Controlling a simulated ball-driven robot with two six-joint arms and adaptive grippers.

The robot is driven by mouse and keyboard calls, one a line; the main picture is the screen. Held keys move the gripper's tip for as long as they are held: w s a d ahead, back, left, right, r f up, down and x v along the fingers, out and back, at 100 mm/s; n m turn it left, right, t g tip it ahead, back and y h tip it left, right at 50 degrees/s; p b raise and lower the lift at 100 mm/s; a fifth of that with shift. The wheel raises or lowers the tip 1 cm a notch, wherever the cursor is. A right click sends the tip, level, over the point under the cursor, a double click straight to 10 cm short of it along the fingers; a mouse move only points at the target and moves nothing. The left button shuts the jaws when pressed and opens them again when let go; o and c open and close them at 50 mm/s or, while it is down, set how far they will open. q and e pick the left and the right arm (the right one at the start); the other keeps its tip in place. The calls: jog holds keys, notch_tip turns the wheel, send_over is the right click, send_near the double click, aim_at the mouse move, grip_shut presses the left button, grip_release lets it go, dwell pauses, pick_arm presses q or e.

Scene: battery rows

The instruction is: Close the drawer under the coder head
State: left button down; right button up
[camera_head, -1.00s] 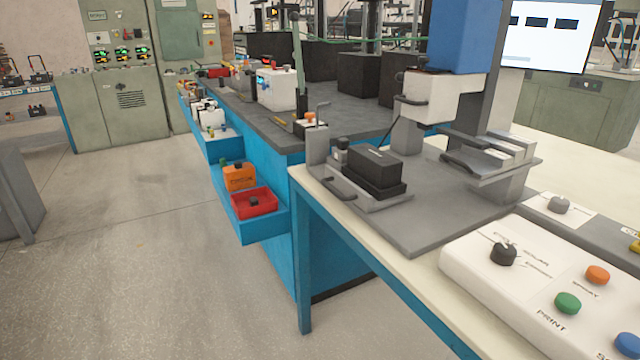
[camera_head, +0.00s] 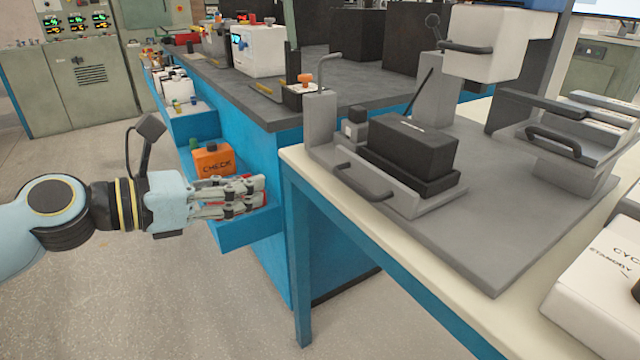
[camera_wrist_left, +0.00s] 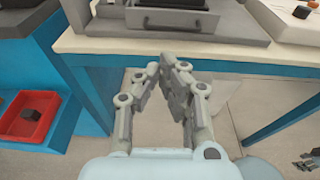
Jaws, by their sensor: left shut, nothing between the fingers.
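The white coder head (camera_head: 485,45), with a grey handle, hangs over the grey machine plate. Two handled grey parts are near it: a low drawer-like tray (camera_head: 408,207) bearing a black box (camera_head: 410,150), and a slide (camera_head: 570,160) at the right. I cannot tell for sure which is the drawer, nor how far out it is. In the wrist view a handled grey front (camera_wrist_left: 172,20) shows at the top. My left gripper (camera_head: 262,192) is shut and empty, left of the cream table; its fingertips (camera_wrist_left: 166,66) also show in the left wrist view. A jointed part at that view's right edge may be my right gripper (camera_wrist_left: 310,161).
An open blue drawer (camera_head: 245,230) in the bench holds an orange CHECK box (camera_head: 212,160) and a red bin (camera_wrist_left: 30,122), close to my left gripper in the head view. The cream table edge (camera_head: 345,235) lies right of the gripper. Floor at the lower left is clear.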

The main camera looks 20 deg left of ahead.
aim_at(340, 177)
pick_arm(q)
jog(key=b+x, duration=0.2)
jog(key=x, duration=1.2)
pick_arm(e)
jog(key=shift+s+a+f, duration=0.1)
jog(key=shift+s+f, duration=0.95)
jog(key=shift+f, duration=0.15)
jog(key=shift+d, duration=0.2)
pick_arm(q)
jog(key=shift+d+r, duration=0.1)
